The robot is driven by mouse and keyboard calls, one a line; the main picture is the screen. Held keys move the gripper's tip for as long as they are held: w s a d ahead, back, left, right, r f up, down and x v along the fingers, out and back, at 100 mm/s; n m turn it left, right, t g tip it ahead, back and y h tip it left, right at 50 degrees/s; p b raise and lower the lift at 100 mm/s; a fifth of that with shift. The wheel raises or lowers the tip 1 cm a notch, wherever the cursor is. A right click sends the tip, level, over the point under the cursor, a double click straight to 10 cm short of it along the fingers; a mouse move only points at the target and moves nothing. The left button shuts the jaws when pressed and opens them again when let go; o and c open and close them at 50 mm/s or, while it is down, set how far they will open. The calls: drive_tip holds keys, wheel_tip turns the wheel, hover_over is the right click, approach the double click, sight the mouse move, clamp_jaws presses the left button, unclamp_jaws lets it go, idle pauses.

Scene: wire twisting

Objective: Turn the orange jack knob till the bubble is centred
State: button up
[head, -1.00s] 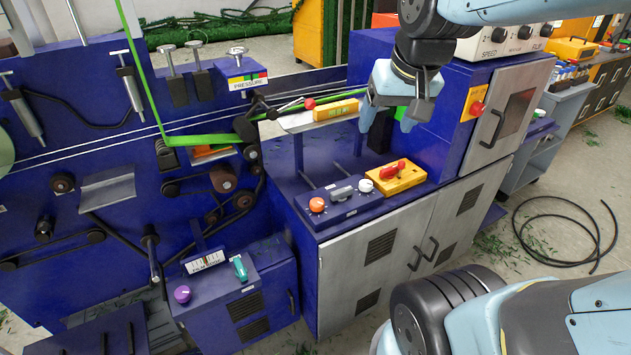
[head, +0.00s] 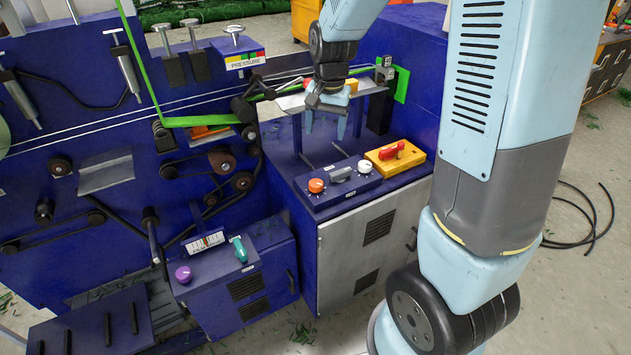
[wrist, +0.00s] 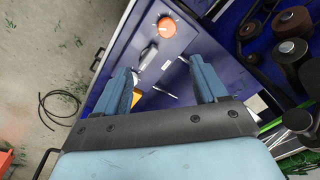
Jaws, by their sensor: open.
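The orange knob (head: 316,186) sits at the left end of a dark blue control panel (head: 343,202) on the cabinet top. In the wrist view the orange knob (wrist: 167,26) shows beyond the fingertips, between their lines. My gripper (head: 325,130) is open and empty, pointing down above and behind the panel, apart from the knob. Its two blue fingers (wrist: 160,68) are spread wide in the wrist view. A yellow bar (head: 346,88), perhaps the level, lies on the plate behind my gripper and is partly hidden by it. I cannot make out a bubble.
On the panel are a grey handle (head: 341,174) and a white knob (head: 364,167). A yellow box with a red handle (head: 392,151) stands to their right. Lower left are a purple knob (head: 183,273), a teal handle (head: 240,249) and a white scale (head: 206,242).

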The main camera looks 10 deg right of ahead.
drive_tip(key=m+g, duration=0.1)
approach(316, 183)
wheel_tip(316, 183, down, 9)
drive_tip(key=shift+a+f, duration=0.1)
drive_tip(key=shift+a, duration=0.05)
idle(0.5)
drive_tip(key=c, duration=1.1)
drive_tip(key=shift+o, duration=0.2)
